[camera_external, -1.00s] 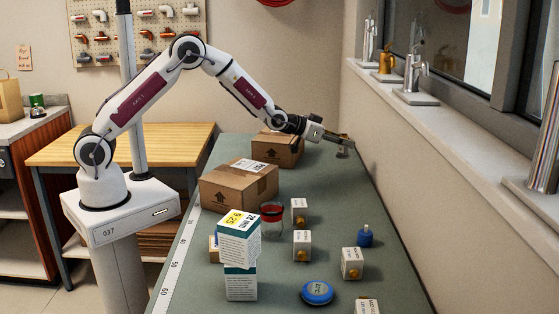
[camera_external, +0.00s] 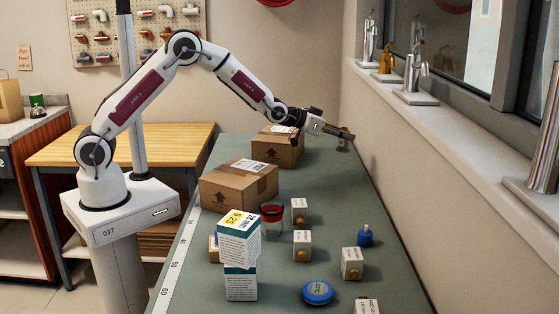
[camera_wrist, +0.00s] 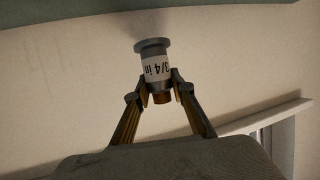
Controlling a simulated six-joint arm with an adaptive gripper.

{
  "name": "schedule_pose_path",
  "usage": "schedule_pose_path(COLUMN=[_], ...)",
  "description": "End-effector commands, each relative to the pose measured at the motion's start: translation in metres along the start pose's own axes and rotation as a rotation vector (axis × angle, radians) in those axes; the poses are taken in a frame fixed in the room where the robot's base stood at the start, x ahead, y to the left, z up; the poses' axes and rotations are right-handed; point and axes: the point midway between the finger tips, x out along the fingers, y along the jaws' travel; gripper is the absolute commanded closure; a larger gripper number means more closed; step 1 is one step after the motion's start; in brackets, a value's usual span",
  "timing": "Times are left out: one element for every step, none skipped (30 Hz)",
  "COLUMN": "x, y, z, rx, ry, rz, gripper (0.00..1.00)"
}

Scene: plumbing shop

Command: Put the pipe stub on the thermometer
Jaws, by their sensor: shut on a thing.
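My gripper (camera_external: 343,134) is at the far end of the green table, close to the wall. In the wrist view, its fingers (camera_wrist: 160,92) are shut on the pipe stub (camera_wrist: 155,66), a short piece with a grey flange, a white "3/4 in" label and a copper-coloured end. The stub also shows small and dark below the gripper in the external view (camera_external: 344,146). A round blue disc with a pale face, which looks like the thermometer (camera_external: 317,292), lies flat at the near end of the table, well away from my gripper.
Cardboard boxes (camera_external: 240,188) stand along the table's left side. A stack of white cartons (camera_external: 240,285), a red-rimmed jar (camera_external: 272,213), several small white boxes (camera_external: 352,264) and a blue fitting (camera_external: 365,237) stand nearer. The wall and sill (camera_external: 440,130) bound the right.

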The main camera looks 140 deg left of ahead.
Motion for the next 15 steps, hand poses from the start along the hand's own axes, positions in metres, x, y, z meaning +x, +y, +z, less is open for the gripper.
schedule_pose_path(x=[0.0,0.0,0.0,0.0,0.0,0.0,0.0,0.0,0.0,0.0,0.0,0.0,0.0,0.0,0.0], y=[0.0,0.0,0.0,0.0,0.001,0.002,0.003,0.005,0.008,0.011,0.014,0.019,0.024,0.03,0.038], z=[-0.003,-0.003,-0.003,-0.003,-0.003,-0.003,-0.003,-0.003,-0.003,-0.003,-0.002,-0.002,-0.001,-0.001,0.0], rx=[0.0,0.0,0.0,0.0,0.0,0.001,0.001,0.002,0.004,0.005,0.007,0.009,0.012,0.014,0.018], ry=[0.005,0.005,0.005,0.005,0.005,0.005,0.005,0.005,0.005,0.005,0.005,0.005,0.005,0.005,0.004], rz=[0.0,0.0,0.0,0.0,0.001,0.002,0.004,0.006,0.009,0.012,0.016,0.022,0.028,0.035,0.044], gripper=[1.0,1.0,1.0,1.0,1.0,1.0,1.0,1.0,1.0,1.0,1.0,1.0,1.0,1.0,1.0])
